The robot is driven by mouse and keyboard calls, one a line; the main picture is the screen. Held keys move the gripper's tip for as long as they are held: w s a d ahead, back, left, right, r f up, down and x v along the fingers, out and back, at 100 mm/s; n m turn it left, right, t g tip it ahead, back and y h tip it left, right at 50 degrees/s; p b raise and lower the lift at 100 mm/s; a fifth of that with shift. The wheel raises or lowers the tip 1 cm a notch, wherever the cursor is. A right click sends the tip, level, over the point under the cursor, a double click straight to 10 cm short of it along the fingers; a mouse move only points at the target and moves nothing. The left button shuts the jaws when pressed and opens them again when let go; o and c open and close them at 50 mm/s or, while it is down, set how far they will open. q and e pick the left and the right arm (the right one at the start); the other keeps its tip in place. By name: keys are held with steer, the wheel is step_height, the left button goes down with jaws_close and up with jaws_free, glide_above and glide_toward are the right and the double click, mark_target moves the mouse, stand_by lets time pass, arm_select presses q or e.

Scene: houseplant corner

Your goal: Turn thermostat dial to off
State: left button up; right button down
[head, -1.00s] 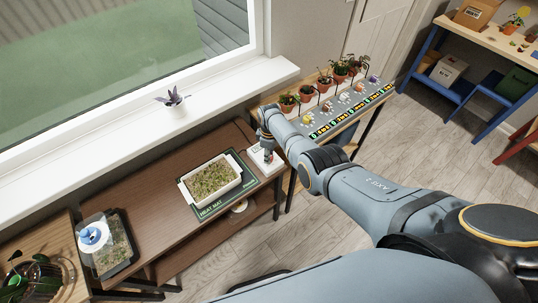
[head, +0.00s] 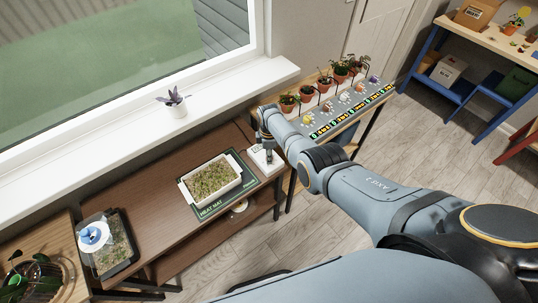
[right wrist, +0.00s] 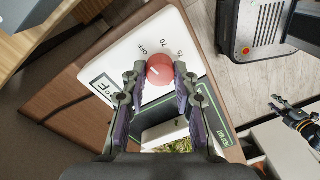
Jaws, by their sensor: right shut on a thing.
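The thermostat (head: 274,166) is a white box at the right end of the brown bench. Its face (right wrist: 128,62) fills the upper middle of the right wrist view, with OFF, 70 and 75 printed around a round red dial (right wrist: 159,69) and a °F display at left. My right gripper (head: 268,157) is over the thermostat, pointing down. In the right wrist view its fingers (right wrist: 158,78) are shut on the dial's two sides. I cannot tell clearly where the dial points. My left gripper (right wrist: 280,107) shows at the right edge of the right wrist view, its fingertips apart and empty.
A white seedling tray (head: 213,183) sits on the dark heat mat (head: 242,182) just left of the thermostat. Potted plants stand on a side table (head: 357,105) behind my right arm.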

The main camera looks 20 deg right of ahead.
steer(key=c, duration=1)
jaws_free()
steer(key=shift+r, duration=0.1)
steer(key=r, duration=1.1)
steer(key=shift+w+d+r, duration=0.1)
steer(key=shift+w+r, duration=0.15)
steer(key=shift+r, duration=0.15)
